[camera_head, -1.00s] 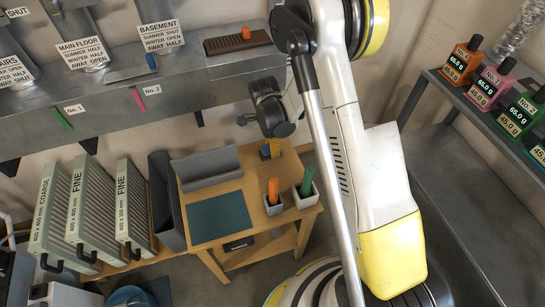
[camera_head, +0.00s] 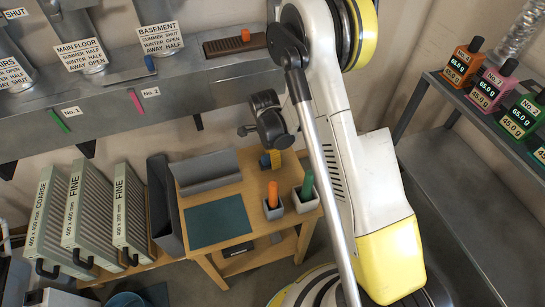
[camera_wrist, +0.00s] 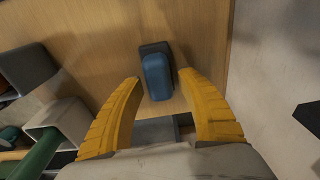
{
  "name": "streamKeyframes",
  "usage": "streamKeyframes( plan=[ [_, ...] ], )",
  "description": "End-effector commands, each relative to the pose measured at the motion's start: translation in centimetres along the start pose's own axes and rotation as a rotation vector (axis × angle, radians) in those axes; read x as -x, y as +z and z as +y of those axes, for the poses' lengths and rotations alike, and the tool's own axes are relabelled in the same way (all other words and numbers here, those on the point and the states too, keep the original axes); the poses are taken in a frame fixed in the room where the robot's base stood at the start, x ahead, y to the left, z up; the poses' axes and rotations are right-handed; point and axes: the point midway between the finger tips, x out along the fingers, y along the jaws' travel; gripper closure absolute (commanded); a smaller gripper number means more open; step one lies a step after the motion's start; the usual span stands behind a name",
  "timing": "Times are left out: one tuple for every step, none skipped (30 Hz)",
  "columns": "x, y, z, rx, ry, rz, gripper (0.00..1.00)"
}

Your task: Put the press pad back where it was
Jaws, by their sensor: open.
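A small dark block with a rounded blue top (camera_wrist: 157,75), which looks like the press pad, stands on the wooden table (camera_wrist: 100,45) in the wrist view. My gripper (camera_wrist: 160,88) is open, with one yellow finger on each side of the block's near end and visible gaps between. Nothing is held. In the head view my gripper (camera_head: 270,160) points down at the table's back right corner, and only a little blue shows beside the yellow fingers.
On the wooden table (camera_head: 240,205) are a green mat (camera_head: 217,222), a grey angled holder (camera_head: 205,172), and two cups with an orange handle (camera_head: 272,193) and a green handle (camera_head: 307,184). Filters (camera_head: 88,215) stand left. A shelf with bottles (camera_head: 485,88) is at right.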

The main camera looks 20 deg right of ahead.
Motion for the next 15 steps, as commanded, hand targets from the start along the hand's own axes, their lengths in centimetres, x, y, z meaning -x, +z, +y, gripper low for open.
streamKeyframes(
  plan=[
    [0.3, 0.0, 0.0, 0.000, 0.000, 0.000, 0.56],
    [0.7, 0.0, 0.0, 0.000, 0.000, 0.000, 0.56],
    [1.3, 0.0, 0.0, 0.000, 0.000, 0.000, 0.56],
    [1.8, 0.0, 0.0, 0.000, 0.000, 0.000, 0.56],
    [2.4, 0.0, 0.0, 0.000, 0.000, 0.000, 0.56],
    [3.3, 0.0, 0.0, 0.000, 0.000, 0.000, 0.56],
    [4.0, 0.0, 0.0, 0.000, 0.000, 0.000, 0.56],
    [4.8, 0.0, 0.0, 0.000, 0.000, 0.000, 0.56],
    [5.8, 0.0, 0.1, 0.000, 0.000, 0.000, 0.56],
    [6.5, 0.0, 0.0, 0.000, 0.000, 0.000, 0.56],
    [7.2, 0.0, 0.0, 0.000, 0.000, 0.000, 0.56],
    [8.0, 0.0, 0.1, 0.000, 0.000, 0.000, 0.56],
    [8.7, 0.0, 0.0, 0.001, 0.000, 0.000, 0.56],
    [9.2, 0.0, 0.0, 0.001, 0.000, 0.000, 0.56],
    [9.9, 0.0, 0.1, 0.001, 0.000, 0.000, 0.56]
  ],
)
